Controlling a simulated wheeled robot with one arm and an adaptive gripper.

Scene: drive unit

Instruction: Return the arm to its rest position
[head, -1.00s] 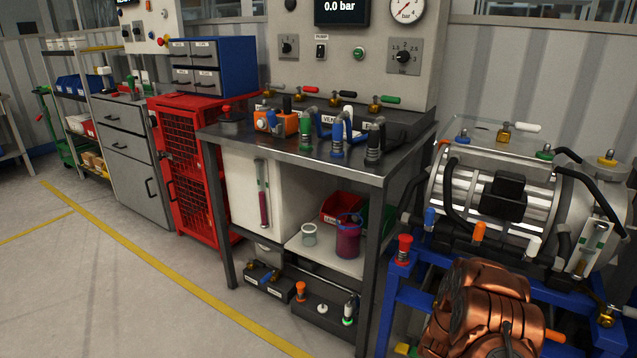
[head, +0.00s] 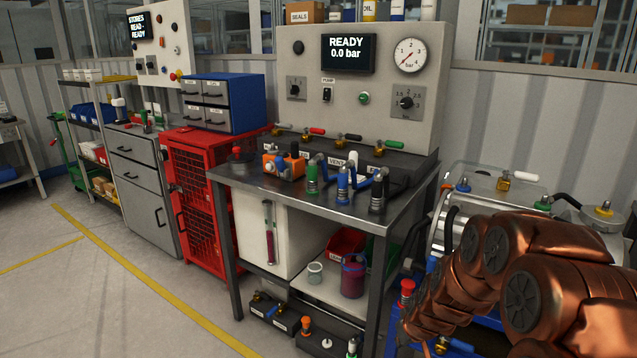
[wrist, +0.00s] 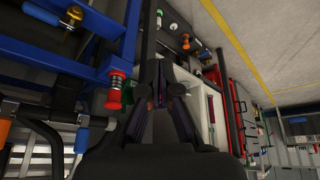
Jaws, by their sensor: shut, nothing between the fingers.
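My copper-coloured arm (head: 520,270) reaches in from the right edge of the head view and covers much of the silver drive unit (head: 440,235) on its blue stand. My gripper (wrist: 160,98) shows in the wrist view as dark fingers drawn together with nothing held between them. It is not clearly visible in the head view. In the wrist view, the blue stand frame (wrist: 85,70) and a red knob (wrist: 116,88) lie to the left of the fingers.
The steel test bench (head: 290,195) stands left of my arm with colored hose fittings on top and bins below. A red mesh cabinet (head: 195,195) and grey drawers (head: 140,175) are farther left. The floor at the left (head: 90,310) is clear.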

